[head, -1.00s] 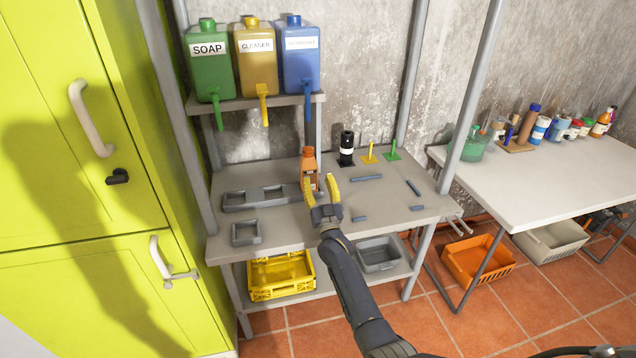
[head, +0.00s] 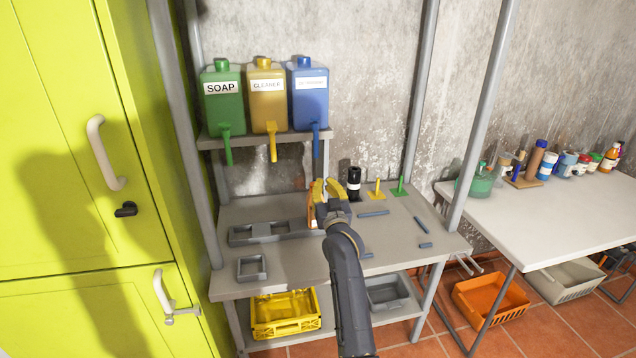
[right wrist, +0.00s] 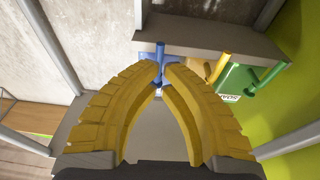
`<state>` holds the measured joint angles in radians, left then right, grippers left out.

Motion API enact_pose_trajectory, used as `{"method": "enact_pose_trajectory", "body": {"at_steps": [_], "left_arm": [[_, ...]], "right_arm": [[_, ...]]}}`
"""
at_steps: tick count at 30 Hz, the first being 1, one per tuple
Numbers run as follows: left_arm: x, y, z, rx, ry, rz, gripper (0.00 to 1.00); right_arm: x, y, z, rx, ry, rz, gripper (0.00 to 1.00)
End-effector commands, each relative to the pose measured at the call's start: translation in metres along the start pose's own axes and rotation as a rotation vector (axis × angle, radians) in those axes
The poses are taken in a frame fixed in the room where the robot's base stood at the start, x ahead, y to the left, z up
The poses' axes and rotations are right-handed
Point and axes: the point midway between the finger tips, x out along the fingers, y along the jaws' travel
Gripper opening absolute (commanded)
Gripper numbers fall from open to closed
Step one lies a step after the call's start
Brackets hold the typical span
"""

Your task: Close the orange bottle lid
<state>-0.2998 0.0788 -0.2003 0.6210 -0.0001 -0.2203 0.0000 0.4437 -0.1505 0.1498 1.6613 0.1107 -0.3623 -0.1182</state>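The orange bottle (head: 311,212) stands on the grey workbench (head: 290,273), left of the black bottle. Only a narrow orange strip of it shows in the head view; my right gripper hides the rest, including its lid. My right gripper (head: 327,184) is at the bottle's upper part; contact cannot be made out. In the right wrist view its two yellow fingers (right wrist: 162,68) bow outward and their tips come nearly together, with no orange seen between them. My left gripper is out of view.
A black bottle (head: 354,184) stands close to the right of my gripper. The upper shelf (head: 265,139) carries green, yellow and blue dispensers whose spouts hang down. Grey trays (head: 252,268) lie on the bench's left. A white table (head: 560,220) with several bottles stands right.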

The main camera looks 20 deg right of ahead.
Motion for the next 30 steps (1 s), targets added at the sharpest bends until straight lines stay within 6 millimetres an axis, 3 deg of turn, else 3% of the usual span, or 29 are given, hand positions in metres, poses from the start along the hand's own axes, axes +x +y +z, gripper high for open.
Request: {"method": "enact_pose_trajectory", "body": {"at_steps": [8, 27, 30], "left_arm": [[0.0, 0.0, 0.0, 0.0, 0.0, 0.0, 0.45], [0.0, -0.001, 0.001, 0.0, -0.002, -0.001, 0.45], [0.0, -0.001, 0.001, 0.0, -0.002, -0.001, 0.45]], "right_arm": [[0.008, -0.002, 0.013, -0.01, -0.06, -0.008, 0.0], [0.1, -0.002, 0.018, -0.009, -0.058, -0.008, 0.0], [0.095, -0.002, 0.032, -0.011, -0.062, -0.008, 0.0]]}}
